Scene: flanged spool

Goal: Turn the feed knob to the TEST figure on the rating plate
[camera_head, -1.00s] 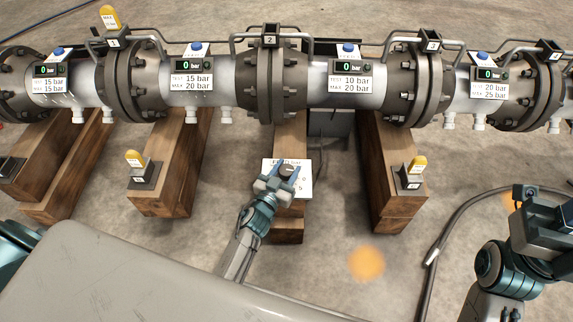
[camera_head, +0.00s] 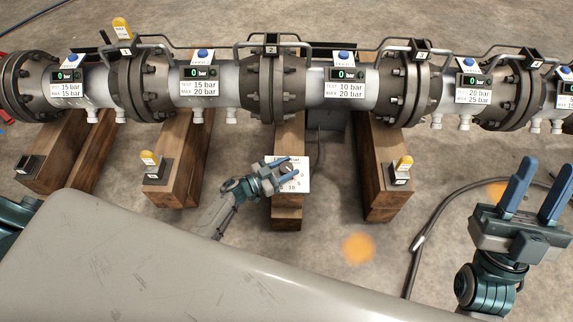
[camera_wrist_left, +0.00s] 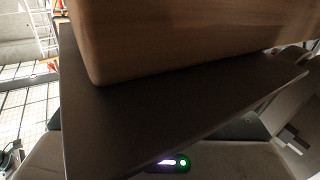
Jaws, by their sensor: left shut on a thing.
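The white feed panel (camera_head: 301,163) with a dial scale lies on the middle wooden beam. Its dark round feed knob (camera_head: 288,168) is partly covered by my left gripper (camera_head: 291,172), whose blue fingers are shut on it from the left. The pointer's exact figure is too small to read. Rating plates hang along the pipe: one (camera_head: 200,88) reads TEST 15, MAX 20 bar; another (camera_head: 352,91) reads TEST 10, MAX 20; another (camera_head: 471,95) reads TEST 20, MAX 25. Displays above them show 0 bar. My right gripper (camera_head: 538,180) is open and empty.
Flanged pipe (camera_head: 222,85) spans the back on wooden beams (camera_head: 185,160). Yellow-topped tags stand on the left (camera_head: 151,160) and right (camera_head: 403,165) beams. A dark hose (camera_head: 420,240) curves over the floor at right. The left wrist view shows mostly wood (camera_wrist_left: 180,35) above a dark plate (camera_wrist_left: 170,105).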

